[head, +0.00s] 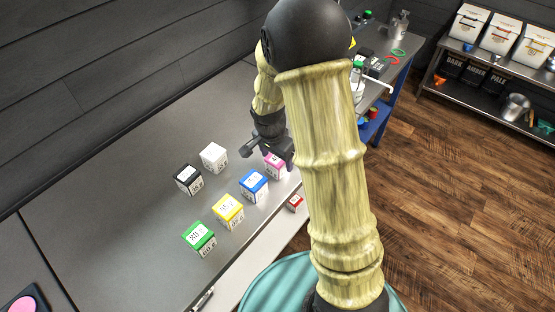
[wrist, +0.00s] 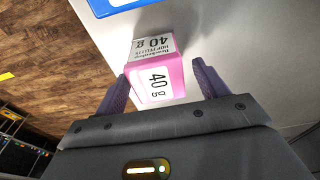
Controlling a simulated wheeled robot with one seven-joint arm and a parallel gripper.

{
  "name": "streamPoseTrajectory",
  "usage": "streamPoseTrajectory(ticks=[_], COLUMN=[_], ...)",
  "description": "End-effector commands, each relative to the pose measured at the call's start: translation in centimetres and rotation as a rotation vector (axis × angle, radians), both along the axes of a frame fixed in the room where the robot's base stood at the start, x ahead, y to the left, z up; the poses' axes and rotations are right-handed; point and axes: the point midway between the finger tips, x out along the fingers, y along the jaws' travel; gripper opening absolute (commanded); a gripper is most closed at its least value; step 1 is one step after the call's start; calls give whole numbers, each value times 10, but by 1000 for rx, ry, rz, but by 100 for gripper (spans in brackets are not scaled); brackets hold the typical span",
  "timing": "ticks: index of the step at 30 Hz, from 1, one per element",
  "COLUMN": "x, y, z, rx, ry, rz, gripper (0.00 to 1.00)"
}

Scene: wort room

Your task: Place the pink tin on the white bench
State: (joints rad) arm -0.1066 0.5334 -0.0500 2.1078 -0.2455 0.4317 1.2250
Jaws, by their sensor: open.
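The pink tin (head: 274,166), a small box with a white "40 g" label, stands on the grey metal counter (head: 120,240) at the right end of a group of tins. My gripper (head: 272,150) is right by it, and hides part of it in the head view. In the wrist view the pink tin (wrist: 160,72) sits between the two dark fingertips of my gripper (wrist: 162,84), with a gap visible on the right side. The jaws are open. I cannot make out a clearly white bench.
White (head: 214,157), black (head: 188,179), blue (head: 253,186), yellow (head: 228,211) and green (head: 199,238) tins stand near the pink one. A small red box (head: 295,203) lies near the counter's front edge. A cluttered blue-legged table (head: 402,45) and a shelf (head: 490,75) stand farther back.

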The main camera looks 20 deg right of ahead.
Motion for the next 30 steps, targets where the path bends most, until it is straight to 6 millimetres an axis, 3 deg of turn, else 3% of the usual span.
streamPoseTrajectory(ticks=[15,30], x=[-7,-9], y=[9,12], z=[92,101], rx=[2,1], ry=[-5,1], rz=[-5,0], gripper=[72,72])
